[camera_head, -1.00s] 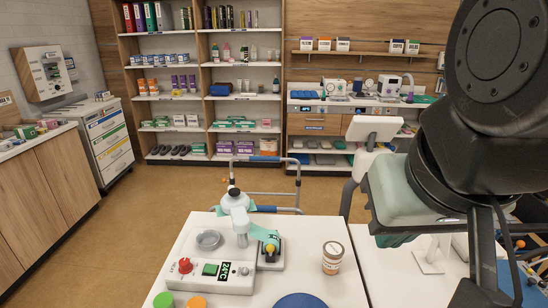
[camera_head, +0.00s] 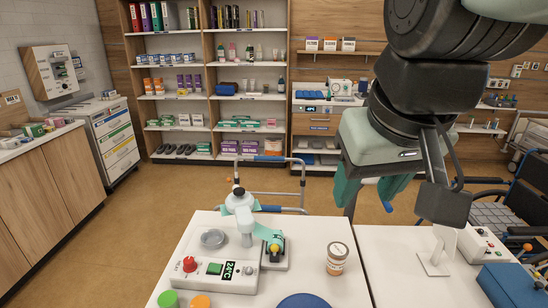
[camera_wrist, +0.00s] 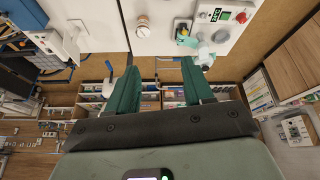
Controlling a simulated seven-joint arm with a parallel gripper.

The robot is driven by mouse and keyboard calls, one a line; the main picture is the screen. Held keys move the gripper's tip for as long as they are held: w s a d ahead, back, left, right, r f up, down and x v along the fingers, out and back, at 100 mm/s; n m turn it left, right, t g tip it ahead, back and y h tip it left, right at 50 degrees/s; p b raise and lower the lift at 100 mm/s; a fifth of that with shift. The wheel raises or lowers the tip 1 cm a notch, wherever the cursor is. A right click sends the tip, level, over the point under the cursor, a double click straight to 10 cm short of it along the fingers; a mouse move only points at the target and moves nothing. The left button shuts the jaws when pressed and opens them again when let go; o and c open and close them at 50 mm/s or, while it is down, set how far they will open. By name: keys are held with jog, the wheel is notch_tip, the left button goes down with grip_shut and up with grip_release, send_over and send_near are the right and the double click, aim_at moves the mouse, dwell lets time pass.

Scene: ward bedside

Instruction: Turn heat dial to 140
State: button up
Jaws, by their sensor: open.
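The red heat dial (camera_head: 189,264) sits at the left of the front panel of a white control unit (camera_head: 207,283) on the white table. A green button (camera_head: 214,269) and a dark display (camera_head: 229,270) reading 24°C are to its right. The dial's scale is too small to read. My gripper (camera_head: 368,196) is in the air, up and to the right of the unit, well apart from the dial. Its two green fingers are spread and empty. The wrist view shows the spread fingers (camera_wrist: 160,68), with the red dial (camera_wrist: 241,17) beyond them at the upper right.
A pale stand (camera_head: 246,225) rises behind the panel. An orange-labelled jar (camera_head: 337,259), a dark blue disc (camera_head: 302,302) and green (camera_head: 168,299) and orange (camera_head: 200,302) discs are nearby. A walker frame (camera_head: 270,209) is behind the table.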

jog(key=shift+o, duration=0.4)
jog(key=w+a+n+g, duration=0.1)
jog(key=w+a+n, duration=0.1)
jog(key=w+a, duration=0.2)
jog(key=w, duration=0.3)
jog(key=shift+w+a, duration=0.25)
jog(key=shift+a, duration=0.05)
jog(key=n+g, duration=0.4)
jog(key=n, duration=0.7)
send_over(189, 260)
notch_tip(189, 260, down, 30)
notch_tip(189, 260, down, 10)
jog(key=shift+r, duration=0.2)
jog(key=shift+f, duration=0.6)
